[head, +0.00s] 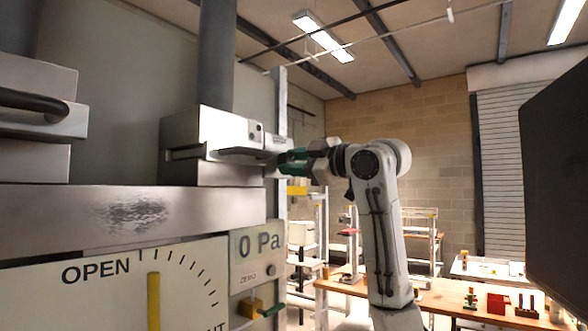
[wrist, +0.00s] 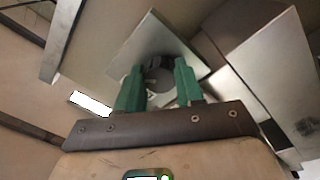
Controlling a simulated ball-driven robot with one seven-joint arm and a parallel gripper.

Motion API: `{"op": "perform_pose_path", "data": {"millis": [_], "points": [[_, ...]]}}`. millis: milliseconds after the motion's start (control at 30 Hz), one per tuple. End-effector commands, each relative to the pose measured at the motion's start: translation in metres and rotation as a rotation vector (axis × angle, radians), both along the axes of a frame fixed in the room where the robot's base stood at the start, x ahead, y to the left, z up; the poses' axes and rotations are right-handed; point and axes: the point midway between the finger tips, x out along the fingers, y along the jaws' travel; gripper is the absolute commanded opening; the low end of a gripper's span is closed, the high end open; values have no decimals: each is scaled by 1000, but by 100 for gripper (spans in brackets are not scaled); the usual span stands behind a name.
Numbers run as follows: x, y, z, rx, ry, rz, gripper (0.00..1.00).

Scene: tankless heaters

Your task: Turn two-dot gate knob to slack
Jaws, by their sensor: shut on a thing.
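The gate (head: 222,130) is a pale metal block around a dark vertical pipe at the upper middle of the head view. Small dark dots show on its front face, seemingly two. My gripper (head: 283,161) reaches it from the right, its green fingers at the gate's right end. In the wrist view my gripper (wrist: 158,90) has its two green fingers on either side of a dark round knob (wrist: 159,72) in front of a square metal plate (wrist: 170,42). The fingers are shut on this knob. In the head view the fingers and gate end mostly hide the knob.
A second gate (head: 35,110) with a dark handle is at the left. Below are a metal ledge (head: 130,215), a dial marked OPEN (head: 110,295) with a yellow pointer (head: 153,300), and a 0 Pa panel (head: 258,245).

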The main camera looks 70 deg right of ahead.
Motion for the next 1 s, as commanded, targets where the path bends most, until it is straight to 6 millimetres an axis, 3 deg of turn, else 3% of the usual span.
{"op": "perform_pose_path", "data": {"millis": [500,1000], "points": [[-1,-1,0,-452,109,-1,6],[0,-1,1,-665,162,1,6]]}}
